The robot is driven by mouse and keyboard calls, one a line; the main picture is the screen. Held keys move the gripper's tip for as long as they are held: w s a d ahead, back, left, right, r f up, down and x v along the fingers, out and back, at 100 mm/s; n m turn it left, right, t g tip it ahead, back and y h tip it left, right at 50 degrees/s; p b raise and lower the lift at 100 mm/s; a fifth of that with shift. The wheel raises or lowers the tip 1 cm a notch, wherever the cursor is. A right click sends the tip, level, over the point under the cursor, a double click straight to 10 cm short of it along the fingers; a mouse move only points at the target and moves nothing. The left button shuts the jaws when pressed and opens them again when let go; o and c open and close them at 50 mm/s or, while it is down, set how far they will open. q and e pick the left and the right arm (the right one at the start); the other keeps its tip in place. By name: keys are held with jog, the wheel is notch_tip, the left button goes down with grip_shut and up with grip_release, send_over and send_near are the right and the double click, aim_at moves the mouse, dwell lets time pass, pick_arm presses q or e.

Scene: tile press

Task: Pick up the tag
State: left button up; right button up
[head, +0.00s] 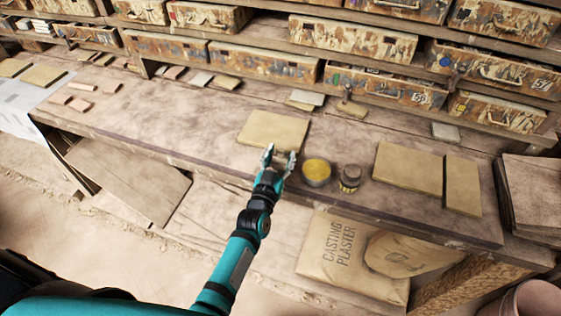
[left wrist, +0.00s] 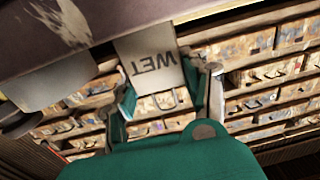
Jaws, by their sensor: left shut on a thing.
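The tag (left wrist: 150,62) is a pale, flat piece with the word WET, upside down in the left wrist view. My left gripper (left wrist: 165,88) is shut on it, with one finger at each side of the tag. In the head view my left gripper (head: 279,158) is at the front edge of the workbench, between a tan slab and a bowl of yellow stuff. The tag is hard to make out there. My right gripper is not in view.
The bowl (head: 316,171) and a small dark jar (head: 350,178) stand right of my left gripper. Tan slabs (head: 273,131) (head: 408,168) lie on the workbench (head: 200,112). Drawers (head: 352,41) line the back. A CASTING PLASTER sack (head: 340,262) is below.

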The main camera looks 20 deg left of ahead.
pick_arm(q)
jog(key=shift+c, duration=1.4)
notch_tip(320, 180, up, 10)
jog(key=p, duration=1)
jog(key=shift+r, duration=0.1)
